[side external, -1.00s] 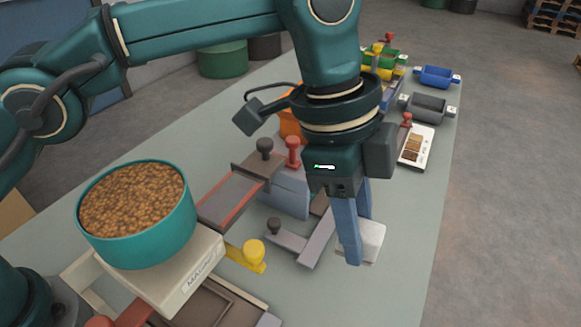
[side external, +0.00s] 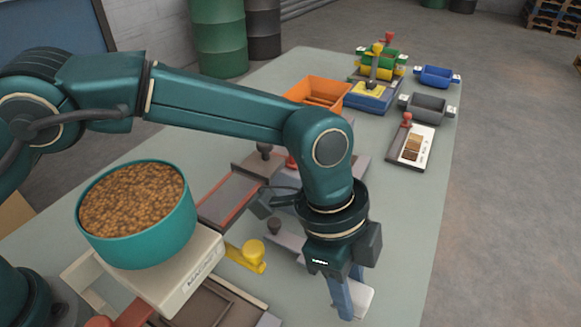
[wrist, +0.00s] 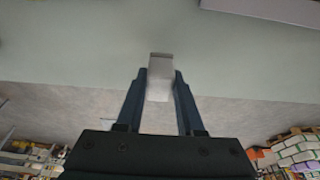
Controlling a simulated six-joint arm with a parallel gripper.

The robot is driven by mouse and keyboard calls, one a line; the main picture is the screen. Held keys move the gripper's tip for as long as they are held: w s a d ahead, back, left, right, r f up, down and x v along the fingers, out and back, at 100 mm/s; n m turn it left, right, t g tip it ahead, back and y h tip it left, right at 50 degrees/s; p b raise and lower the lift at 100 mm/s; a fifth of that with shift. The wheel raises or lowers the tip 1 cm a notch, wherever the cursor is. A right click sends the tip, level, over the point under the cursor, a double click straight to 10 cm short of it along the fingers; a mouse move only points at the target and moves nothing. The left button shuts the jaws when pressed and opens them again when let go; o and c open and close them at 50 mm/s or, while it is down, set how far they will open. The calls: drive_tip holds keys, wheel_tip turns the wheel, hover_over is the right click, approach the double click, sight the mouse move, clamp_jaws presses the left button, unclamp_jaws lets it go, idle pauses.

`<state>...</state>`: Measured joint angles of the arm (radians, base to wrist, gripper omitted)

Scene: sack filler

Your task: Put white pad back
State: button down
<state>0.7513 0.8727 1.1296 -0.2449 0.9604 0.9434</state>
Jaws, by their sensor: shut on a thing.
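The white pad (side external: 364,299) is a small pale block in the lower middle of the side view. My gripper (side external: 349,298) points down with its blue-grey fingers closed on the pad. In the wrist view the pad (wrist: 159,82) shows as a pale upright block between the two dark fingers of my gripper (wrist: 159,76). The fingers partly hide the pad in the side view. I cannot tell whether it touches the table.
A teal tub of brown pellets (side external: 150,250) stands on a cream scale (side external: 195,278) at left. A yellow-knobbed tool (side external: 250,258) lies beside it. The table's right side is mostly clear.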

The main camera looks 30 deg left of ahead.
drive_tip(key=shift+f, duration=1.7)
drive_tip(key=shift+f, duration=0.2)
drive_tip(key=c, duration=0.5)
unclamp_jaws()
drive_tip(key=shift+r, duration=0.15)
drive_tip(key=v, duration=1.2)
drive_tip(key=shift+r, duration=0.1)
